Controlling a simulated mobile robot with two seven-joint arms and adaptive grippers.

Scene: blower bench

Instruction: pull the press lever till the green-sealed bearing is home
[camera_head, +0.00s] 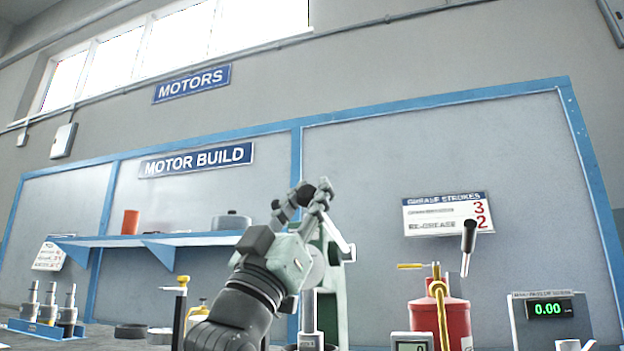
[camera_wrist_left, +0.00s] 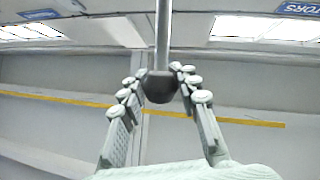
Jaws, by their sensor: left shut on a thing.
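The green press (camera_head: 333,265) stands at the middle of the bench, partly hidden behind my left arm. My left gripper (camera_head: 308,192) is raised at the top of the press and shut on the press lever's knob. In the left wrist view the black knob (camera_wrist_left: 160,87) sits between the fingers (camera_wrist_left: 158,92), with the lever's metal rod (camera_wrist_left: 162,35) running upward from it. A steel shaft (camera_head: 308,312) stands upright below, beside my arm. I cannot make out the green-sealed bearing. My right gripper is not in view.
A red grease pump (camera_head: 453,318) with a black-handled lever (camera_head: 468,240) stands right of the press. A display box (camera_head: 548,310) reading 0.00 is farther right. A blue rack of shafts (camera_head: 45,328) is at far left. A blue shelf (camera_head: 170,240) hangs behind.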

